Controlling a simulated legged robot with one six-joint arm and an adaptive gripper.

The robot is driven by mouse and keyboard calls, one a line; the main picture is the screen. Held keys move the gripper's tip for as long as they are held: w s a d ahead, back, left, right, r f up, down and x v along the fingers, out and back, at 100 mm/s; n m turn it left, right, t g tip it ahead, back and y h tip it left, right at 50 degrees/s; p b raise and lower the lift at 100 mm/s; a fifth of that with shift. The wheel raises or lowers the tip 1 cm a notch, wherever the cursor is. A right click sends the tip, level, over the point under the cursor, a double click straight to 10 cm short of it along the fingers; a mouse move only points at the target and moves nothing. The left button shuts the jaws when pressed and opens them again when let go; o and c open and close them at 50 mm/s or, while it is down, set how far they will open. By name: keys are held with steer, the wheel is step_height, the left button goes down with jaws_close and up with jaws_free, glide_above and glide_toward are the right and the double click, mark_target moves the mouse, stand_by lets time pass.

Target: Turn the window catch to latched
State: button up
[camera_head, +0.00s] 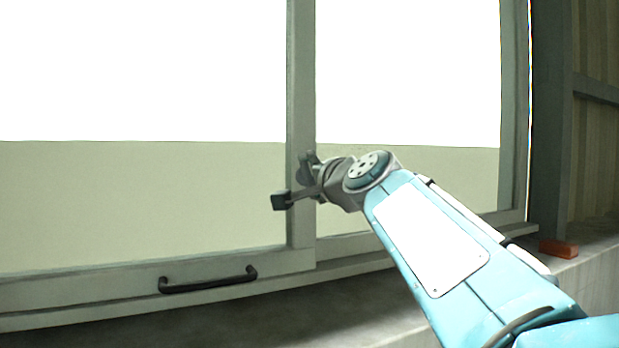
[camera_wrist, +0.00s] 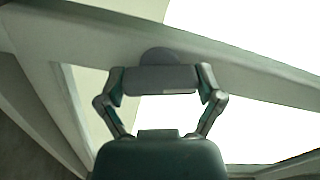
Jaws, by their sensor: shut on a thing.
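The window catch (camera_head: 304,174) is on the upright bar where the two window panes meet. In the wrist view its grey bar (camera_wrist: 150,80) lies crosswise in front of a round base (camera_wrist: 160,56). My gripper (camera_head: 314,178) reaches it from the right. In the wrist view the two fingers of my gripper (camera_wrist: 161,84) are closed on the two ends of the catch bar. In the head view the gripper hides much of the catch, so its turn angle is hard to read. A dark block on a short rod shows just left of the gripper; I cannot tell what it belongs to.
The window frame (camera_head: 302,100) surrounds bright panes. A black pull handle (camera_head: 208,284) is on the lower rail, left of the catch. An orange block (camera_head: 558,249) lies on the concrete ledge at the right. The space in front of the left pane is clear.

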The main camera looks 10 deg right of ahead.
steer(key=shift+f+m, duration=0.25)
steer(key=shift+m, duration=1.45)
steer(key=shift+w+f+m, duration=0.1)
steer(key=shift+m, duration=0.2)
steer(key=o, duration=0.9)
steer(key=shift+c, duration=0.2)
steer(key=shift+s+d+r, duration=0.1)
steer(key=shift+s+r, duration=0.1)
steer(key=shift+s, duration=0.35)
steer(key=s+d, duration=0.2)
steer(key=s, duration=0.8)
steer(key=shift+s, duration=0.35)
steer(key=shift+f, duration=0.15)
